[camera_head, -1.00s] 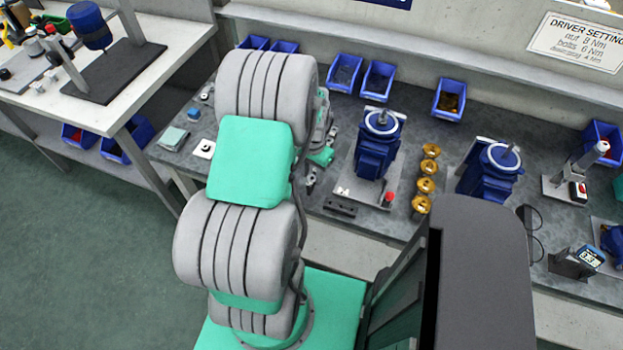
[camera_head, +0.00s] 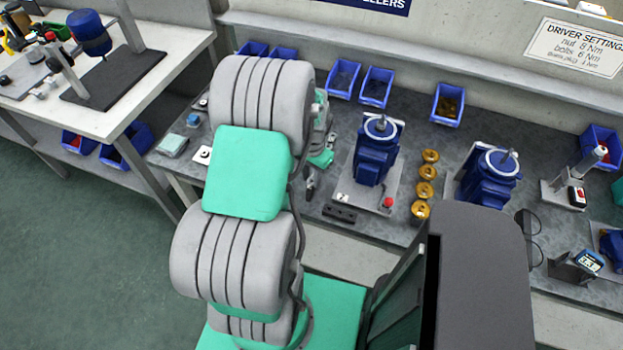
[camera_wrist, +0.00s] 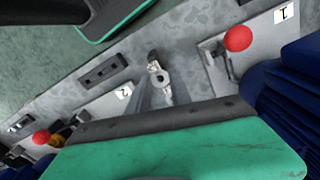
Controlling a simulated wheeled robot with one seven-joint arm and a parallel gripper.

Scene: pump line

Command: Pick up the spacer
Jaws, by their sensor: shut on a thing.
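In the wrist view, my gripper (camera_wrist: 160,84) shows beyond the green and dark wrist housing, its narrow grey fingers close together. Part of the piece is hidden by the fingers. The grey bench top lies behind it; I cannot tell whether the piece touches the bench. In the head view my gripper (camera_head: 311,186) is partly hidden behind my arm, and the spacer cannot be made out there.
A black block with holes (camera_wrist: 103,70) lies beside my gripper. Fixture plates with red knobs (camera_wrist: 238,38) stand on both sides. Blue pumps (camera_head: 376,150), several brass rings (camera_head: 425,172) and blue bins (camera_head: 376,86) occupy the bench (camera_head: 330,236).

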